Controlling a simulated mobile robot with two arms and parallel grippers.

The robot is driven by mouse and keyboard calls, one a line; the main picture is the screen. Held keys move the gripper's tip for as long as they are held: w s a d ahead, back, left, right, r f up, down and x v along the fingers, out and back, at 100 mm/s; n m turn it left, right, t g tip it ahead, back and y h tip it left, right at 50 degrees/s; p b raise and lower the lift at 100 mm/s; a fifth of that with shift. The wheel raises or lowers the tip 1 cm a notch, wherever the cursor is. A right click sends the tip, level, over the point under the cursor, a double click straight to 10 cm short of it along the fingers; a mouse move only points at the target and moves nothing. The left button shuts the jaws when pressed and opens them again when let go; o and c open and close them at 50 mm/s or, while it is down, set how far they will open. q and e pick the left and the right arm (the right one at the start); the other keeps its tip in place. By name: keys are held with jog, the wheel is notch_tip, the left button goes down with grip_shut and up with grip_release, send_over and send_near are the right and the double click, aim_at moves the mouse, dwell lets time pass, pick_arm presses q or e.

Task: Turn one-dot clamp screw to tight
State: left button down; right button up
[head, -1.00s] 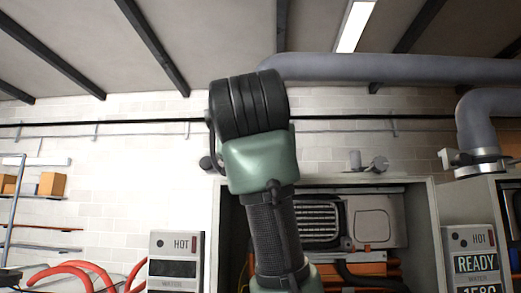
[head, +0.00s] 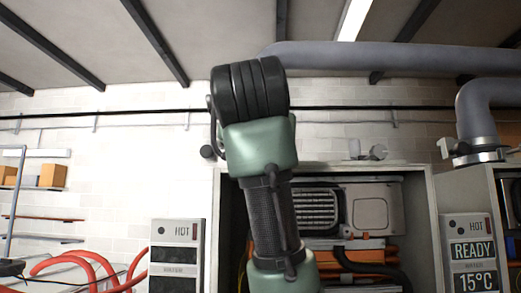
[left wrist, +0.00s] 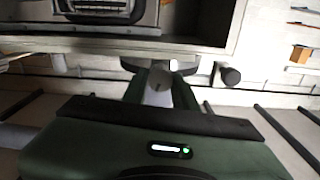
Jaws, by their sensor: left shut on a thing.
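In the left wrist view my left gripper (left wrist: 158,92) has its two dark green fingers closed around a small grey piece (left wrist: 159,86), which looks like a clamp screw. The piece sits just off the top edge of a heater cabinet. I cannot make out any dots on it. A dark round knob (left wrist: 229,75) stands to its right, apart from the fingers. In the head view my own green and black arm covers the gripped piece and the fingertips. A dark knob (head: 207,152) shows just left of the arm. My right gripper is in neither view.
An open heater cabinet (head: 428,215) stands behind my arm, with a grey fitting (head: 377,152) above it. A grey pipe (head: 400,62) runs overhead and bends down to a clamp (head: 478,157) at right. A display (head: 474,252) reads READY, 15°C. Red hoses (head: 85,262) lie lower left.

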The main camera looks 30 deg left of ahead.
pick_arm(q)
jog(key=m+b, duration=0.9)
jog(key=m, duration=1)
jog(key=shift+d+f, duration=0.1)
jog(key=shift+f, duration=0.05)
dwell(0.5)
jog(key=c, duration=1.1)
grip_release()
jog(key=shift+w, duration=0.15)
